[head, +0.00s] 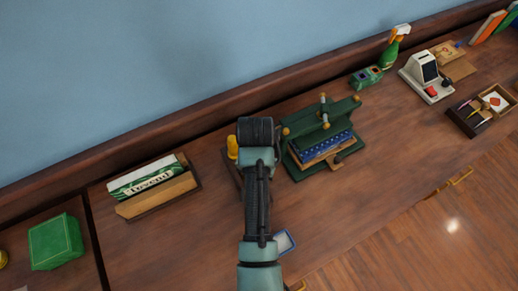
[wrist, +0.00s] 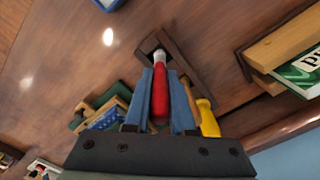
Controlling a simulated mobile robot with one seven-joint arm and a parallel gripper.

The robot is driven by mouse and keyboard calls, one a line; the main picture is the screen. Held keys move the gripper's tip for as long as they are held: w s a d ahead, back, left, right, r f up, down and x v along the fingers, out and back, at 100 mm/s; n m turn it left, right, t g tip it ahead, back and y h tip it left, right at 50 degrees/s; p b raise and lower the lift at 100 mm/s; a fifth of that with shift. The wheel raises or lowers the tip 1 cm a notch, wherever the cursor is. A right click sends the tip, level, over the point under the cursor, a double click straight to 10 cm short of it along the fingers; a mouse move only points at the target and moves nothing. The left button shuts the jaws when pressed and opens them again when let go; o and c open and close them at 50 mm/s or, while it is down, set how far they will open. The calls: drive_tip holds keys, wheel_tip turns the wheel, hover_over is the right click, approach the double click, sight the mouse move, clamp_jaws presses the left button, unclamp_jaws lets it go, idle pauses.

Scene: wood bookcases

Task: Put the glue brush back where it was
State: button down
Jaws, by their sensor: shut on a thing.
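My gripper (wrist: 160,75) has its blue fingers shut on the red handle of the glue brush (wrist: 159,98) in the wrist view. The brush's silver collar points away from me, toward a square opening at one end of a dark wooden holder (wrist: 184,64). I cannot tell whether the brush's tip is inside the opening or just above it. A yellow-handled tool (wrist: 208,119) stands at the holder's other end. In the head view my arm hides the gripper, the brush and most of the holder; the yellow handle (head: 232,147) shows beside my wrist.
A green press (head: 318,142) stands close to the right of my arm. A wooden box with green and white boxes (head: 150,182) is to the left. A blue-rimmed tray (head: 284,241) lies near the front edge. Bare wood lies between these things.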

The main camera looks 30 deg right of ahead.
drive_tip(key=shift+f, duration=2.35)
drive_tip(key=shift+f, duration=0.15)
drive_tip(key=c, duration=0.8)
unclamp_jaws()
drive_tip(key=shift+o, duration=0.2)
wheel_tip(320, 180, up, 12)
drive_tip(key=shift+r, duration=0.2)
